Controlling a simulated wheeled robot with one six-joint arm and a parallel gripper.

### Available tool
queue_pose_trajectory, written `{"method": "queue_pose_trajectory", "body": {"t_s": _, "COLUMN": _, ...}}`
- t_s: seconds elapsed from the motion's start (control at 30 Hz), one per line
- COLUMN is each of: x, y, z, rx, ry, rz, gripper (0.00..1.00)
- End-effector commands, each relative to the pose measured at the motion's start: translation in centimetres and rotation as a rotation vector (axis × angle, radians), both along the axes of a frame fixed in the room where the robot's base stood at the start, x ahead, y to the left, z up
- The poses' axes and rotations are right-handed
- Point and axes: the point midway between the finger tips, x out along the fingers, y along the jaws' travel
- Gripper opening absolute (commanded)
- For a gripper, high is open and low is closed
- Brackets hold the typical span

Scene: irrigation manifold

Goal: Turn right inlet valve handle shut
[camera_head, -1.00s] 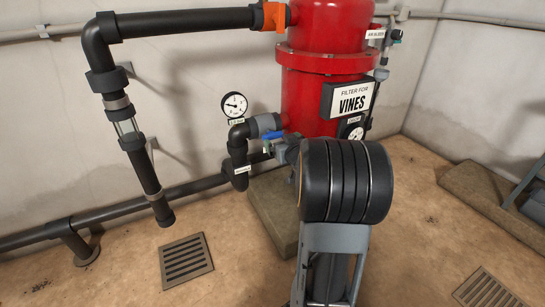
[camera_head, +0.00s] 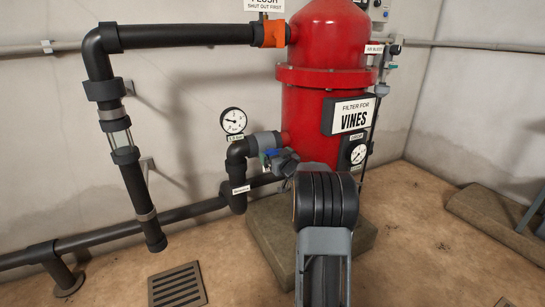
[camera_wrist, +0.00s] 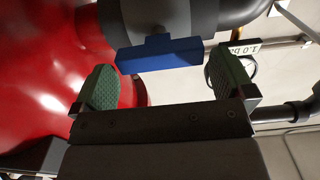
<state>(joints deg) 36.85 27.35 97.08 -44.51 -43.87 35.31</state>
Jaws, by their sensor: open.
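A blue valve handle (camera_wrist: 160,55) shows in the wrist view, a flat bar on a dark pipe fitting. It lies just beyond and between the green-padded fingertips of my gripper (camera_wrist: 163,82). The jaws are open, one pad on each side, and I see no clear contact. In the head view a small part of the blue handle (camera_head: 271,152) shows on the pipe at the lower left of the red filter tank (camera_head: 325,60). My gripper (camera_head: 281,160) is at the handle there, largely hidden behind my dark arm joint.
A pressure gauge (camera_head: 233,121) stands left of the valve above the black elbow pipe (camera_head: 236,170). A concrete plinth (camera_head: 270,232) is below the tank. A floor drain (camera_head: 177,285) lies at the front left. The left floor is mostly clear.

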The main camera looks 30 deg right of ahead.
Motion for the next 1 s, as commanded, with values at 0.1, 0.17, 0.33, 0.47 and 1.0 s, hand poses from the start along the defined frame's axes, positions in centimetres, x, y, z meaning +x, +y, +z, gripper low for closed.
{"method": "queue_pose_trajectory", "body": {"t_s": 0.1, "x": 1.4, "y": -0.2, "z": -0.2, "rx": 0.000, "ry": 0.000, "rz": 0.001, "gripper": 1.00}}
{"method": "queue_pose_trajectory", "body": {"t_s": 0.17, "x": 1.9, "y": -0.3, "z": -0.1, "rx": 0.000, "ry": 0.000, "rz": 0.001, "gripper": 1.00}}
{"method": "queue_pose_trajectory", "body": {"t_s": 0.33, "x": 2.7, "y": -0.4, "z": 0.0, "rx": 0.000, "ry": 0.001, "rz": 0.000, "gripper": 1.00}}
{"method": "queue_pose_trajectory", "body": {"t_s": 0.47, "x": 2.8, "y": -0.4, "z": 0.0, "rx": 0.000, "ry": 0.000, "rz": 0.000, "gripper": 1.00}}
{"method": "queue_pose_trajectory", "body": {"t_s": 1.0, "x": 2.8, "y": -0.4, "z": 0.0, "rx": 0.000, "ry": 0.000, "rz": 0.000, "gripper": 0.67}}
